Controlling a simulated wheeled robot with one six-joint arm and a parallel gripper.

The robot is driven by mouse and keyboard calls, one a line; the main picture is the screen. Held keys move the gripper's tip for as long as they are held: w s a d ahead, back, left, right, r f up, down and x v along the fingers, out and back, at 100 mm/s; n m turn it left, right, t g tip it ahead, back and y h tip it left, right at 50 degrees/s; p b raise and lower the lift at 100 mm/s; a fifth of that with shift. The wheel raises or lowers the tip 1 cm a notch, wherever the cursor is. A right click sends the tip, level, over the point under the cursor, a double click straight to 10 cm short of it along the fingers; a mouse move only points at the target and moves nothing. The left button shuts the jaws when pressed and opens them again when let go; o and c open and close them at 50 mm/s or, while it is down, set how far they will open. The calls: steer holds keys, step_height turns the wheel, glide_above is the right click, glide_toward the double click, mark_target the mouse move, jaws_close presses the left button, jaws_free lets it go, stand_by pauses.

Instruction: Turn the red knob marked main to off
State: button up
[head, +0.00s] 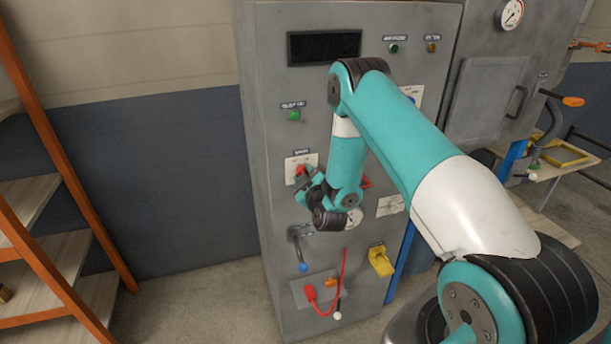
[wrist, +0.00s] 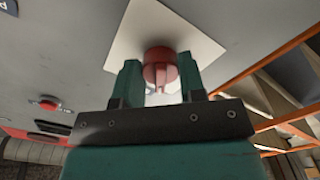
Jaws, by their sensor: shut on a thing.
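The red knob (wrist: 160,68) sits on a white plate (wrist: 185,30) on the grey cabinet front. In the head view the knob (head: 300,170) shows just beside my gripper, partly covered by it. My gripper (wrist: 161,84) is shut on the knob, with one teal finger on each side of it. In the head view my gripper (head: 306,181) reaches the cabinet from the right. The plate's lettering and the knob's pointer are too small or hidden to read.
The grey cabinet (head: 275,210) also carries a green button (head: 294,115), a lever with a blue end (head: 302,267), a red cable plug (head: 310,293) and a yellow part (head: 381,262). An orange-framed shelf (head: 45,130) stands at left. The floor between is clear.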

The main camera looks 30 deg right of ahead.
stand_by(0.4)
steer(key=o, duration=0.9)
